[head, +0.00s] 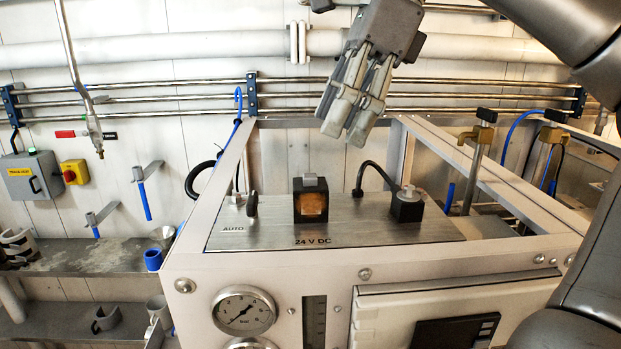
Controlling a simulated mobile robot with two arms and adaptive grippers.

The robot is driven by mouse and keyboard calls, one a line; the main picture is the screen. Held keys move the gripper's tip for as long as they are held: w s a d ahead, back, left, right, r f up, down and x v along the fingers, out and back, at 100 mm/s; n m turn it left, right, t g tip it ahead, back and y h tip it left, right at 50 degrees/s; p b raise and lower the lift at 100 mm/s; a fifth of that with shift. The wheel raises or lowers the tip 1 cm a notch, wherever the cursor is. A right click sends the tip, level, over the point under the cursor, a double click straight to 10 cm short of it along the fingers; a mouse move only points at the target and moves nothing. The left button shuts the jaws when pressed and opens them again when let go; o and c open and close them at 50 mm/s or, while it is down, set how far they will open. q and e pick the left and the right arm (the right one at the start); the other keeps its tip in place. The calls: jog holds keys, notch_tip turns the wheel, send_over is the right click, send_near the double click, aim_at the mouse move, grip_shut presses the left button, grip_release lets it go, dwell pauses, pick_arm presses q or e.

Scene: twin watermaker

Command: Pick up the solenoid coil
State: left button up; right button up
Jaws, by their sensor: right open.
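A black cube-shaped block with a copper-coloured front face (311,204) stands upright on the grey metal panel (270,226), behind the "24 V DC" label. It looks like the solenoid coil. A small metal stub shows at its top. To its right, a smaller black block with a metal top (406,208) sits on the same panel with a black cable running from it. My right gripper (346,128) hangs above and behind these blocks in the picture, open and empty, fingers pointing down. It touches neither block. My left gripper is not in view.
A white frame (405,258) surrounds the panel. A small black lever (252,204) stands at the panel's left, by the "AUTO" label. Brass fittings on posts (477,135) rise at the right. A pressure gauge (243,311) is on the front. Pipes run along the back wall.

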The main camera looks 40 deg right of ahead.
aim_at(312, 184)
jog(key=a+f, duration=0.2)
jog(key=f, duration=0.2)
jog(key=shift+a+f+p, duration=0.2)
jog(key=shift+a+p, duration=0.1)
jog(key=shift+a, duration=0.1)
jog(key=shift+w+d+f, duration=0.15)
jog(key=shift+w+f, duration=0.1)
jog(key=shift+p+x, duration=0.9)
jog(key=shift+x, duration=1.2)
jog(key=shift+w+f, duration=0.1)
jog(key=shift+f, duration=0.25)
jog(key=c, duration=0.5)
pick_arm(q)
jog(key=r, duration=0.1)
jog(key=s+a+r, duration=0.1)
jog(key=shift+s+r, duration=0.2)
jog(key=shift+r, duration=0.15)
pick_arm(e)
jog(key=c, duration=0.8)
